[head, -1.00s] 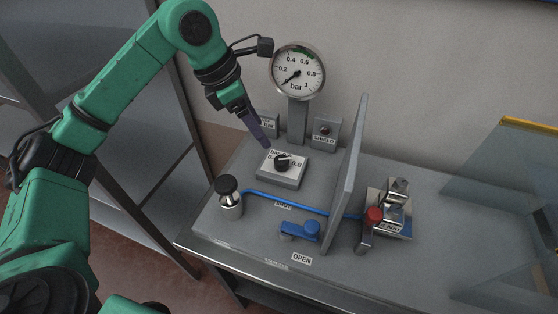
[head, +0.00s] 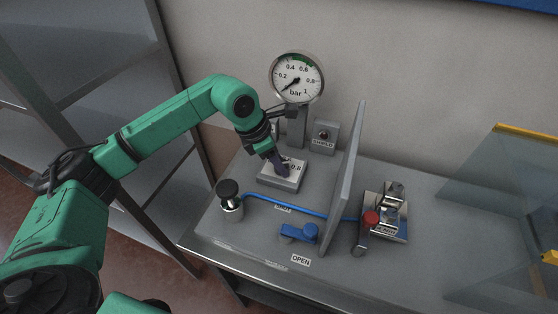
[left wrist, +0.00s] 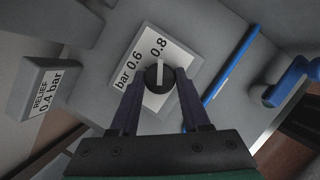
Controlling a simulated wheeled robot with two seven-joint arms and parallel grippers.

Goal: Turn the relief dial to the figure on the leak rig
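The relief dial is a black knob (left wrist: 160,77) with a white line on a pale scale plate, atop a grey box (head: 279,181). In the left wrist view the line points toward the 0.8 mark; 0.6 is also readable. A placard (left wrist: 45,95) reads "RELIEF 0.4 bar". My left gripper (head: 282,168) is down at the dial and hides most of the knob in the head view. In the left wrist view its two dark fingers stand apart, one on each side of the knob, seemingly without pressing it. My right gripper is out of view.
A round gauge (head: 297,77) stands behind the dial, its needle near the low end. A black-topped knob (head: 229,198), blue tube (head: 285,206), blue lever (head: 299,233), upright grey shield (head: 346,180) and red-knobbed lever (head: 370,219) share the bench.

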